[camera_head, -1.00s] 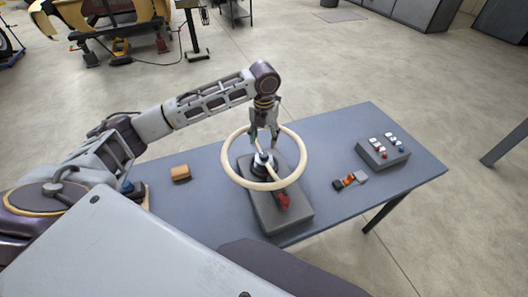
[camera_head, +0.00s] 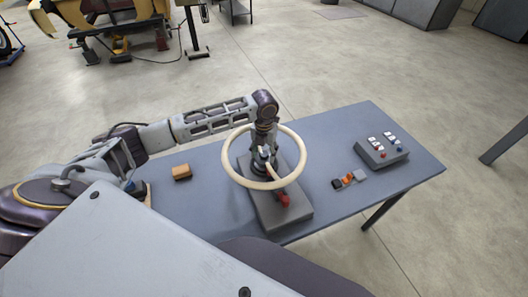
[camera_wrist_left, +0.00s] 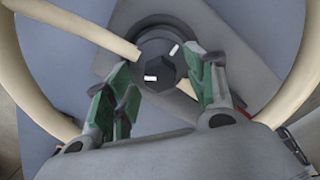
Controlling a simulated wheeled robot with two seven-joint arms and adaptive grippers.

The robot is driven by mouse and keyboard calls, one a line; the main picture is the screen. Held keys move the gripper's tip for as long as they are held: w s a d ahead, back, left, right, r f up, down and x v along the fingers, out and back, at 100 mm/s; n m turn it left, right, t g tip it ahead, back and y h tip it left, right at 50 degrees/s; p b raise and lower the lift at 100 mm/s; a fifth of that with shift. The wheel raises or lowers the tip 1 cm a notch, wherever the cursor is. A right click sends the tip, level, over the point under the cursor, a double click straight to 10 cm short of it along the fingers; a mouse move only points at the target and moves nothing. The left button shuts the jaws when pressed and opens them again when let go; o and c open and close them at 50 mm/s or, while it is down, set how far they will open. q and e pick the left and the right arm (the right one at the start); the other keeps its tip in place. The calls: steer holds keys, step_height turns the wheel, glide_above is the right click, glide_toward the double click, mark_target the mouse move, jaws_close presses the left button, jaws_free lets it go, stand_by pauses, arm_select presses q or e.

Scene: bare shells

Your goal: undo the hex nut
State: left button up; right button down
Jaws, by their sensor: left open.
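The dark hex nut (camera_wrist_left: 160,73) sits at the hub of a cream handwheel (camera_wrist_left: 290,95), with a small pale mark on it. In the head view the handwheel (camera_head: 232,178) stands over a grey base block (camera_head: 262,212) on the table, and my gripper mostly hides the nut. My left gripper (camera_head: 264,150) points down inside the wheel's ring, at the hub. In the left wrist view its green-padded fingers (camera_wrist_left: 165,88) are spread, one on each side of the nut. I cannot tell whether they touch it. My right gripper is not in view.
A red-ended lever (camera_head: 284,200) lies on the base block. The blue-grey table (camera_head: 335,135) also carries a tan block (camera_head: 181,172), a small dark and orange part (camera_head: 347,180) and a grey box with several buttons (camera_head: 381,153).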

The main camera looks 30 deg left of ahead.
arm_select(q)
steer(key=c, duration=1.1)
steer(key=shift+o, duration=0.2)
steer(key=shift+n, duration=0.3)
steer(key=n, duration=1.1)
steer(key=shift+n, duration=0.4)
steer(key=o, duration=1.1)
steer(key=shift+c, duration=0.2)
